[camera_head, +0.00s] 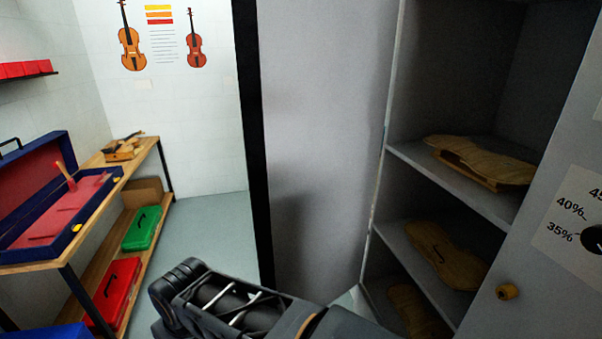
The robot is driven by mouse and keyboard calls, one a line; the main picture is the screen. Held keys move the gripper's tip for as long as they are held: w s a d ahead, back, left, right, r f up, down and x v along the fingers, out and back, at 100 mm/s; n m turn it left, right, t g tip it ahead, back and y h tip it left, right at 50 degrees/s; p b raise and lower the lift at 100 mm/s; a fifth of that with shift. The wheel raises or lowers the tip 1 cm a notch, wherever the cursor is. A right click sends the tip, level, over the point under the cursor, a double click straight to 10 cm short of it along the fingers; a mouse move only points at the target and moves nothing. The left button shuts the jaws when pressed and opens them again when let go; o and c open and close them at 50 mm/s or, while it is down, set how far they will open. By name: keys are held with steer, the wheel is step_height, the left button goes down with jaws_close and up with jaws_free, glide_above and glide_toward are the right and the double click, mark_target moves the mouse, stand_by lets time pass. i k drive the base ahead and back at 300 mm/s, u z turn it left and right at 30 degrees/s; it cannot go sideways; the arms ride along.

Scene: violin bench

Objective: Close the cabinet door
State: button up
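The grey cabinet stands open, its shelves (455,190) showing at centre right. The door stands apart from the cabinet's left front edge, leaving the shelves exposed. My gripper (185,280) is at the bottom centre, dark with silver rods, pointing left. It is left of the door and knob and appears apart from both. Its fingertips are not clear, so I cannot tell whether it is open. The door's hinge side is out of view.
Violin-shaped wooden pieces (480,163) lie on the shelves. A tall grey panel (325,130) with a black edge stands left of the shelves. At left, a wooden bench (150,150) holds an open blue case (35,215). Clear floor (215,225) lies between.

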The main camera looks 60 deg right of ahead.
mark_target(314, 77)
steer(key=i, duration=2.1)
steer(key=z, duration=0.9)
steer(key=i, duration=0.5)
steer(key=z, duration=1.65)
